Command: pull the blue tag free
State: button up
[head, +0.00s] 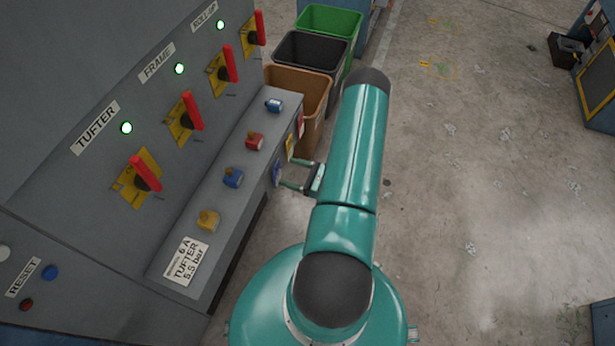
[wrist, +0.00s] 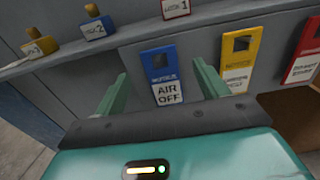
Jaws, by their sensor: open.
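The blue tag (wrist: 160,64) hangs flat on the grey front face of the ledge in the wrist view. It has a square hole near its top and a white lower half reading "AIR OFF". In the head view the blue tag (head: 277,174) is a small strip seen edge-on at the ledge's front. My gripper (head: 295,174) is open, its green fingers pointing at the ledge. In the wrist view one finger is left of the blue tag and one right, with gaps on both sides. I cannot tell how far the fingertips are from the face.
A yellow tag (wrist: 238,55) and a red tag (wrist: 303,55) hang to the right of the blue one. Several padlocks, one of them yellow (head: 208,219), sit on the ledge. Brown (head: 311,87), black and green bins stand beyond. Open concrete floor (head: 480,190) lies to the right.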

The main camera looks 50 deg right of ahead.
aim_at(272, 167)
jog(key=shift+x, duration=2.1)
jog(key=c, duration=1.1)
jog(key=shift+r, duration=0.5)
jog(key=shift+v, duration=1.3)
jog(key=shift+s+d, duration=0.1)
jog(key=shift+s, duration=0.25)
jog(key=shift+s+d, duration=0.15)
jog(key=shift+s, duration=0.2)
jog(key=shift+v, duration=2.4)
